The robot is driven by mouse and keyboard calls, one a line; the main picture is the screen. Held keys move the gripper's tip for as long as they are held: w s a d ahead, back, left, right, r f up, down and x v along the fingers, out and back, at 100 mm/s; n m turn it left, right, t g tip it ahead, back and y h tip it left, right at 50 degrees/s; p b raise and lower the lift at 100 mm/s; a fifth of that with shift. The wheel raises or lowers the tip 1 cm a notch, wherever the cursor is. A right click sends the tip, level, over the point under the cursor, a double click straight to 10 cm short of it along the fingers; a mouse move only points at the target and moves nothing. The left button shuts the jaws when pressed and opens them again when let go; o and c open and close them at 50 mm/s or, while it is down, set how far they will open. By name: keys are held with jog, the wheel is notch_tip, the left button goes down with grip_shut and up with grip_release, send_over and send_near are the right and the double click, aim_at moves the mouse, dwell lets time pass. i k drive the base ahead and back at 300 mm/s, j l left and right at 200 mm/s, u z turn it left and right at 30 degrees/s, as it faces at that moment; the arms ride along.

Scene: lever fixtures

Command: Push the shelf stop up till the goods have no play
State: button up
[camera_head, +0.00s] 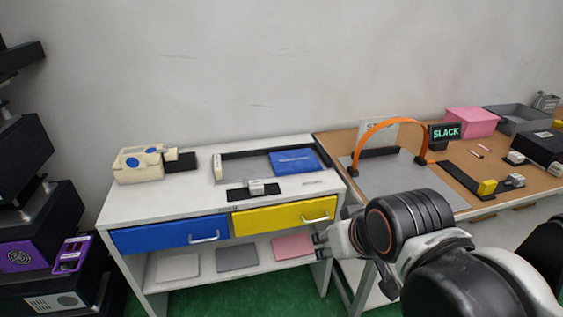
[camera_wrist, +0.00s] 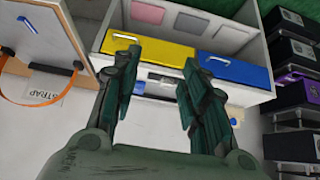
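A low dark-edged fixture stands at the back of the white bench (camera_head: 130,207). A blue block (camera_head: 295,161) sits at its right end and a small pale upright (camera_head: 217,167) at its left. In front is a black strip (camera_head: 238,193) with a light grey block (camera_head: 257,187) on it. I cannot tell for sure which piece is the shelf stop. My gripper (camera_head: 322,239) is in front of the bench's right end, apart from these parts. In the wrist view, my gripper (camera_wrist: 157,55) is open and empty, with the yellow drawer behind its fingers.
The bench has a blue drawer (camera_head: 170,234) and a yellow drawer (camera_head: 284,216). A cream box (camera_head: 138,165) stands at its left. The brown table (camera_head: 455,160) at right carries an orange strap arch (camera_head: 392,124), a SLACK sign (camera_head: 446,132) and a pink box (camera_head: 471,122).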

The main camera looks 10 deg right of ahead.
aim_at(218, 170)
jog(key=i+j, duration=0.3)
jog(key=j, duration=0.15)
jog(key=i+j, duration=0.3)
jog(key=j, duration=0.15)
jog(key=i+j, duration=0.3)
jog(key=j, duration=0.15)
